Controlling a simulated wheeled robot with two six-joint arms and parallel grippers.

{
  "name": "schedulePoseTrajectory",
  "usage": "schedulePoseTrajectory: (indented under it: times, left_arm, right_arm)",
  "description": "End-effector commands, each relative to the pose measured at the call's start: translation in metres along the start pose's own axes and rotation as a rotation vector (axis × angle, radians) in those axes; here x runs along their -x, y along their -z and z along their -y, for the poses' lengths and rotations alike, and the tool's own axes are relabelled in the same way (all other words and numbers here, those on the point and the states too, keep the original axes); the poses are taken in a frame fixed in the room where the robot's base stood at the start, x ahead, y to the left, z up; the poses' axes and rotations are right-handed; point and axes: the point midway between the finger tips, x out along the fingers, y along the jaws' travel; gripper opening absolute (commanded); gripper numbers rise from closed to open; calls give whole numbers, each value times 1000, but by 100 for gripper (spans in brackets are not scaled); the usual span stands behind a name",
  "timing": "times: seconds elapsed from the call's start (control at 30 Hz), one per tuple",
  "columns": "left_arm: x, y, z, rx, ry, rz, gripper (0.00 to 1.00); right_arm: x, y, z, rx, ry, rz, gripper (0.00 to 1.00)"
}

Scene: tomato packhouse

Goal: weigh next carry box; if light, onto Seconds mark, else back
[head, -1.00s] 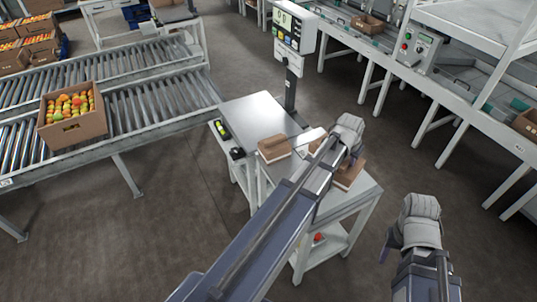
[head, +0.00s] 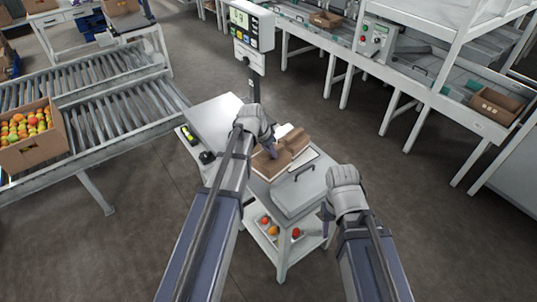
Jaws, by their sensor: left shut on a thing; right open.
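My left gripper (head: 270,152) is shut on the near brown carry box (head: 267,164) at the bench. A second brown carry box (head: 296,139) sits close beside it, to its right. I cannot tell whether the held box is touching what is under it. A white marked area (head: 303,161) shows at the boxes' edge; its lettering is not readable. The scale's steel plate (head: 212,112) lies left of the boxes, partly behind my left arm. The scale display (head: 240,18) is lit, its digits too small to read surely. My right gripper (head: 328,208) is open and empty, right of the bench.
A grey lid with a handle (head: 302,190) is at the bench's near end, above a shelf (head: 283,240) with several tomatoes. A roller conveyor (head: 110,112) with a full tomato crate (head: 35,153) stands left. A sorting line (head: 410,95) runs along the right. Floor between is open.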

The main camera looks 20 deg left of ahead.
Motion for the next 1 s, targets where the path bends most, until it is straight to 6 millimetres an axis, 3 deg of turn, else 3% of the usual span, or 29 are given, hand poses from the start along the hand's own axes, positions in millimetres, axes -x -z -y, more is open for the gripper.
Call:
schedulePoseTrajectory:
  times: [0.2, 0.57, 1.0]
  left_arm:
    - [-4, -2, 1, -152, -58, -19, 0]
    - [-8, -3, 0, -170, -64, -21, 0]
    - [-40, -16, 0, -169, -63, -21, 0]
  right_arm:
    - [-6, 0, 0, 0, 0, 0, 50]
    - [-10, 1, 1, 0, 0, 0, 50]
    - [-44, 3, 4, 0, 0, 0, 50]
